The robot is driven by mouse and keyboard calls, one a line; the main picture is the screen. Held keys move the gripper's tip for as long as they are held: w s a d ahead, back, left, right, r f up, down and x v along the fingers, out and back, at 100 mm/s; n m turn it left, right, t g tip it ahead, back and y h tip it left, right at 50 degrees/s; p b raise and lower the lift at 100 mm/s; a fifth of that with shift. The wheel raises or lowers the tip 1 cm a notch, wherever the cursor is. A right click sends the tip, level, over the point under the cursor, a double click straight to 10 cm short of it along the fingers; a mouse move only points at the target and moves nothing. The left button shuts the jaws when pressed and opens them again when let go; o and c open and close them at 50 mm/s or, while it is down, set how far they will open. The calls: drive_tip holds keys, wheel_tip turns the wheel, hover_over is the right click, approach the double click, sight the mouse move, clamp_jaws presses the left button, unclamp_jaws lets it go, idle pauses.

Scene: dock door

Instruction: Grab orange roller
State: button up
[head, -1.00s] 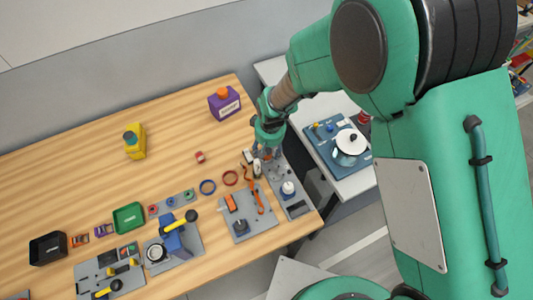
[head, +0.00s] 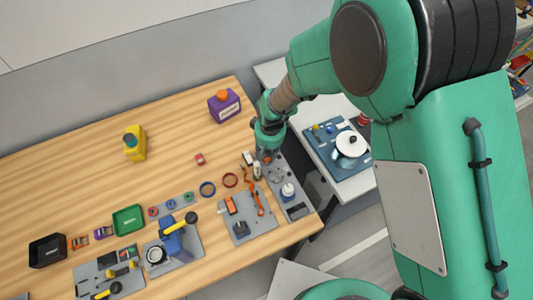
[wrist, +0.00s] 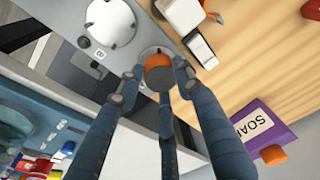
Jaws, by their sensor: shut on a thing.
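The orange roller (wrist: 158,62) shows in the wrist view as a short cylinder with an orange top and a dark side. My gripper (wrist: 158,78) has its fingers closed around it, just over the grey plate at the table's right end. In the head view my gripper (head: 268,152) is low over the far end of that grey plate (head: 297,209). The fingers and my wrist hide most of the roller there. I cannot tell whether the roller still touches the plate.
A round silver disc (wrist: 110,22) is on the same plate. A purple soap box (head: 224,104) and a yellow bottle (head: 135,144) stand farther back. A side table holds a blue tray (head: 323,148).

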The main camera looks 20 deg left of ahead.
sight(267, 153)
drive_tip(key=shift+r, duration=0.1)
wheel_tip(267, 153, up, 10)
drive_tip(key=p, duration=0.1)
idle(0.5)
drive_tip(key=shift+a, duration=0.1)
idle(0.4)
